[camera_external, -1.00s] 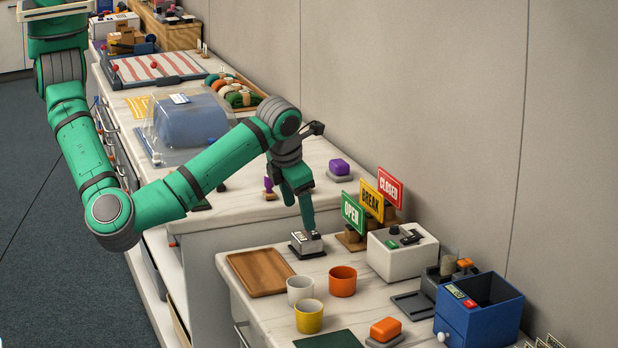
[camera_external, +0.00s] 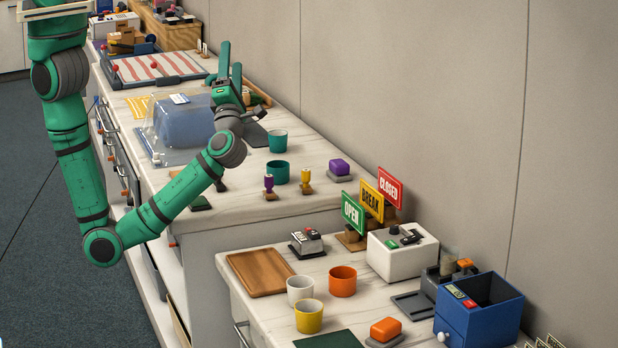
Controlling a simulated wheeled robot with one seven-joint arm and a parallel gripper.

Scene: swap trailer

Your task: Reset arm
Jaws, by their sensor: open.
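My gripper (camera_external: 230,66) is at the end of the green arm, raised above the far counter. Its two green fingers point up and stand apart, with nothing between them. It is well away from the small grey device with buttons (camera_external: 307,242) on the near counter. The arm's elbow (camera_external: 102,246) hangs low at the left, beside the counter's front.
The near counter holds a wooden tray (camera_external: 260,271), an orange cup (camera_external: 342,281), a yellow cup (camera_external: 309,316), a white machine (camera_external: 402,256) and a blue box (camera_external: 478,312). Teal cups (camera_external: 278,172), stamps (camera_external: 306,181) and a clear-covered blue case (camera_external: 185,122) stand on the far counter.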

